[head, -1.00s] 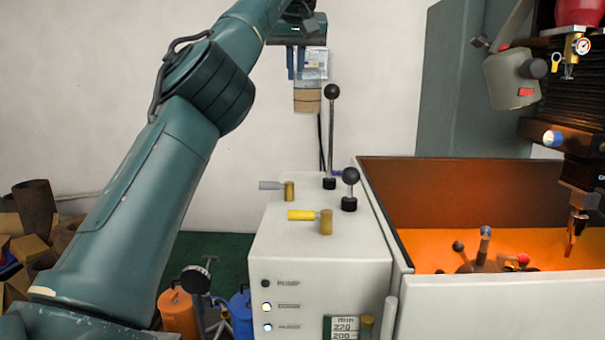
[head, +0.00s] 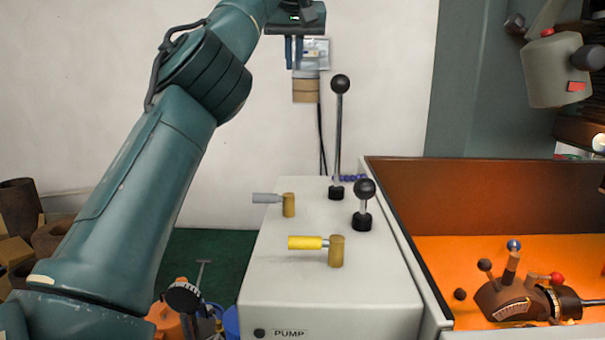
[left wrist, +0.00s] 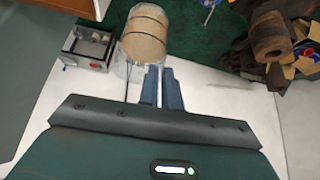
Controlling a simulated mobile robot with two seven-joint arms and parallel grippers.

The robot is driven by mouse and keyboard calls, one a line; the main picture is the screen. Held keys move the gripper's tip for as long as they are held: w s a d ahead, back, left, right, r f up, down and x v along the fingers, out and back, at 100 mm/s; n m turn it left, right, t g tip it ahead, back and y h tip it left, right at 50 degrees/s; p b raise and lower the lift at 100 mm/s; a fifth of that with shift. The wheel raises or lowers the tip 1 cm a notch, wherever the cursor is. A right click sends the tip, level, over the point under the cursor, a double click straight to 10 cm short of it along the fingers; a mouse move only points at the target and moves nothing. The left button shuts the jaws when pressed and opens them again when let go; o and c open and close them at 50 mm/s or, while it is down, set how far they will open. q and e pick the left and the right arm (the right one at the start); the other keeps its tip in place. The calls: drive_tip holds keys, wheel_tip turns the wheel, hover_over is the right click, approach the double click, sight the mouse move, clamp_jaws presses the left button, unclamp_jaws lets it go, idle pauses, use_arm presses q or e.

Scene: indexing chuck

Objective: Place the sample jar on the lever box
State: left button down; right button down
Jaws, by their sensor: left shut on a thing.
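The sample jar (head: 306,90), a clear jar with tan contents and dark bands, is up against the white wall's background, above and behind the lever box. It also shows in the left wrist view (left wrist: 143,38). My left gripper (head: 295,52) is shut on it at its upper edge; the two blue fingers (left wrist: 162,88) sit close together. The lever box (head: 330,295) is the pale box in the middle of the head view. Two black-knobbed levers and yellow and grey handles stand on its top. My right gripper is not in view.
The tall lever (head: 340,84) rises from the box's back, right of the jar. An orange-floored tank (head: 450,252) with a chuck (head: 515,298) adjoins the box's right side. Clear top surface remains near the box's front.

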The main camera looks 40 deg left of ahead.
use_arm(q)
wheel_tip(320, 180, down, 18)
drive_tip(key=shift+r, duration=0.1)
idle(0.7)
drive_tip(key=c, duration=1.6)
unclamp_jaws()
drive_tip(key=shift+s, duration=0.1)
drive_tip(key=v, duration=1.2)
